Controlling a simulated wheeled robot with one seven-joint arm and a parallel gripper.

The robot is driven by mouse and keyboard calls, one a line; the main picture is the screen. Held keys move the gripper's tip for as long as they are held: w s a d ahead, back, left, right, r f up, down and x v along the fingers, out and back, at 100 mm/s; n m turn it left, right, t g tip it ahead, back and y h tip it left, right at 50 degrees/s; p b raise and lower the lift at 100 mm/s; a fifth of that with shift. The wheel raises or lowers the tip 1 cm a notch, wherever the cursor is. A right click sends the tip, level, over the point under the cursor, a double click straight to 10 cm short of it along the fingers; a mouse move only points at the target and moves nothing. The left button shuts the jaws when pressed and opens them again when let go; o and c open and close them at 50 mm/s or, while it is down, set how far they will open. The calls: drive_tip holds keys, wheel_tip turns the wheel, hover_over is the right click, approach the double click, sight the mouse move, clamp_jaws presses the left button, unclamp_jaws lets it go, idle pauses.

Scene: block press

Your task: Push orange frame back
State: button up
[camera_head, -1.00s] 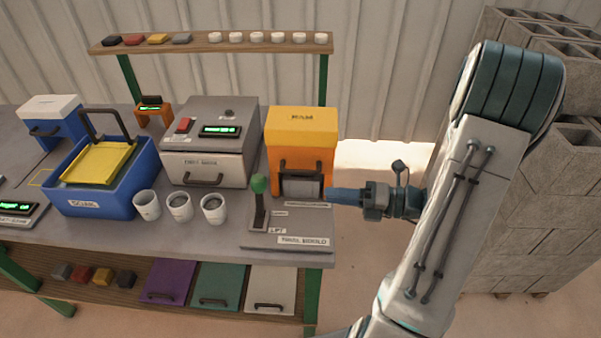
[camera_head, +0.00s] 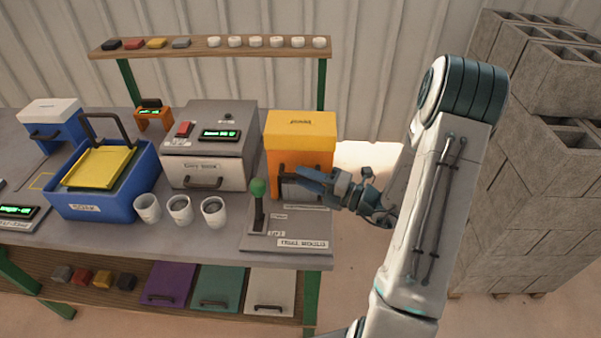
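The orange frame (camera_head: 300,150) stands upright on the right end of the grey bench, with a yellow-orange top and a dark handle on its front. My gripper (camera_head: 306,177) comes in from the right, with its blue fingers in front of the frame's lower opening and over part of the handle. I cannot tell whether the fingers touch the handle or the frame. The finger gap is not clear from this side. The fingers hide the lower right part of the opening.
A green-knobbed lever (camera_head: 258,200) stands on a grey base plate just in front of the frame. A grey oven-like box (camera_head: 212,145) is close on its left. Several white cups, including one (camera_head: 214,211), stand before that box. Concrete blocks (camera_head: 530,180) are stacked at right.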

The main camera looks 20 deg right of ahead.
drive_tip(key=shift+x, duration=0.95)
drive_tip(key=shift+c, duration=0.3)
